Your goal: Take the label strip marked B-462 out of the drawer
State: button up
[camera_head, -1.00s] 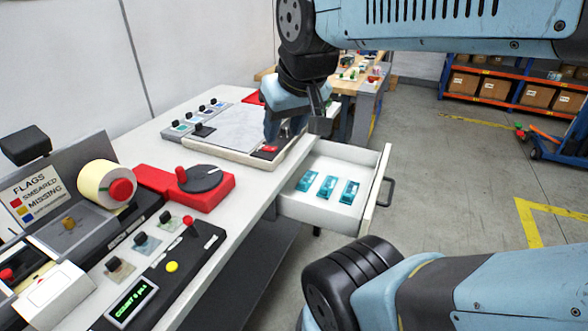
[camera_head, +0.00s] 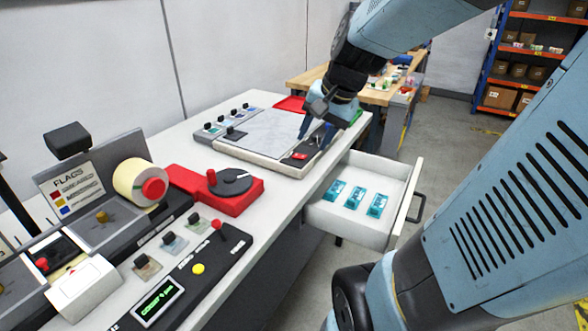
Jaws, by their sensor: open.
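The white drawer (camera_head: 350,225) stands pulled out of the bench on the right. Three teal label strips lie apart in a row inside it: a left strip (camera_head: 334,191), a middle strip (camera_head: 354,198) and a right strip (camera_head: 376,205). Their markings are too small to read, so I cannot tell which is B-462. My gripper (camera_head: 315,133) points down over the right edge of the grey pad on the bench, behind and left of the drawer. Its fingers are apart with nothing seen between them. Whether the fingertips touch the pad is unclear.
A red unit with a black dial (camera_head: 232,182) sits on the bench left of the drawer. A label roll (camera_head: 138,184), a flags panel and a control panel (camera_head: 200,268) stand nearer. The drawer's dark handle (camera_head: 417,207) juts right. The space above the strips is clear.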

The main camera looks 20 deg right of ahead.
jog(key=w+d+f+m+y, duration=0.1)
jog(key=w+d+f+m, duration=0.3)
jog(key=w+f+m, duration=0.1)
jog(key=m+t, duration=0.1)
jog(key=m, duration=1.5)
send_near(330, 192)
jog(key=shift+y, duration=0.4)
jog(key=x, duration=0.8)
jog(key=shift+d+f, duration=0.15)
jog(key=shift+f, duration=0.25)
grip_shut()
